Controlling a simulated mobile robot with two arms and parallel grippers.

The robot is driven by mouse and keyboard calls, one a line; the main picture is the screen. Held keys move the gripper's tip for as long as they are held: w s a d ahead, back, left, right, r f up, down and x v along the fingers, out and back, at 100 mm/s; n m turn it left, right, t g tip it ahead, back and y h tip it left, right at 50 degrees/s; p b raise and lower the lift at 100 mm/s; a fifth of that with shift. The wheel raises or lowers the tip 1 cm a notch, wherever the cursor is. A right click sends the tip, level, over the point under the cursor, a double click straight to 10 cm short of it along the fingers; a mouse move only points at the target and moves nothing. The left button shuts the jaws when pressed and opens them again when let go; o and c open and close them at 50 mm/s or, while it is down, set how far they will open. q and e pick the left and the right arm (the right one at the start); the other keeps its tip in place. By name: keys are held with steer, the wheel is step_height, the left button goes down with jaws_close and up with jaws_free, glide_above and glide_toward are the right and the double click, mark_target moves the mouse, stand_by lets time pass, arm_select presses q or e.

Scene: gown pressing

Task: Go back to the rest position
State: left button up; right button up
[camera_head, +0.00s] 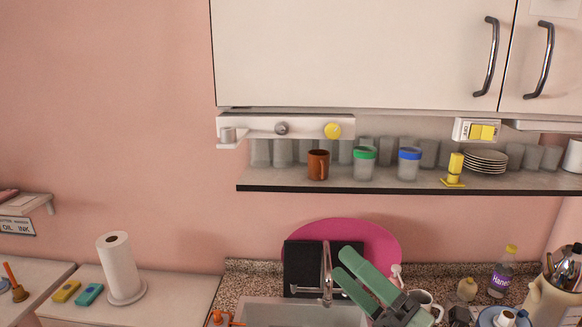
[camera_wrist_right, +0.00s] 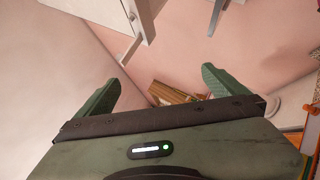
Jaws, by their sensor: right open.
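My right gripper (camera_head: 350,268) is in front of the sink area in the head view, with its two green fingers pointing up and to the left. It is open and nothing shows between the fingers. In the right wrist view the two fingers (camera_wrist_right: 158,88) stand wide apart, with pink wall and a cabinet edge beyond them. My left gripper is in neither view.
A shelf (camera_head: 290,187) with cups, jars and plates runs below white cabinets (camera_head: 360,50). Behind my right gripper are a tap (camera_head: 327,275), a black board (camera_head: 300,265) and a pink disc (camera_head: 375,243). A paper towel roll (camera_head: 119,265) stands left.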

steer(key=w+d+f+m+t+h, duration=0.1)
steer(key=d+f+m+t+h, duration=0.1)
steer(key=d+f+m+h, duration=0.45)
steer(key=w+d+f+m+t+h, duration=0.1)
steer(key=d+f+m+t+h, duration=0.2)
steer(key=m+h, duration=0.7)
steer(key=s+d+f+m+g+h, duration=0.1)
steer(key=s+d+f+m+g, duration=0.15)
steer(key=f+m, duration=0.2)
steer(key=s+d+f+m+g+h, duration=0.1)
steer(key=d+f+m+g, duration=0.1)
steer(key=f+m+g, duration=0.3)
steer(key=s+a+f+m+g+y, duration=0.1)
steer(key=s+a+f+m+g, duration=0.3)
steer(key=s+f, duration=0.6)
steer(key=s+d+f+m+g+y, duration=0.1)
steer(key=s+f+g, duration=0.6)
steer(key=s, duration=0.5)
step_height(320, 180, down, 32)
steer(key=s+f+b, duration=0.1)
steer(key=b, duration=0.5)
steer(key=s+d+f+b, duration=0.2)
steer(key=s+f+b, duration=0.2)
steer(key=s+f, duration=1.2)
step_height(320, 180, down, 3)
steer(key=shift+d+g, duration=0.4)
steer(key=shift+g, duration=0.05)
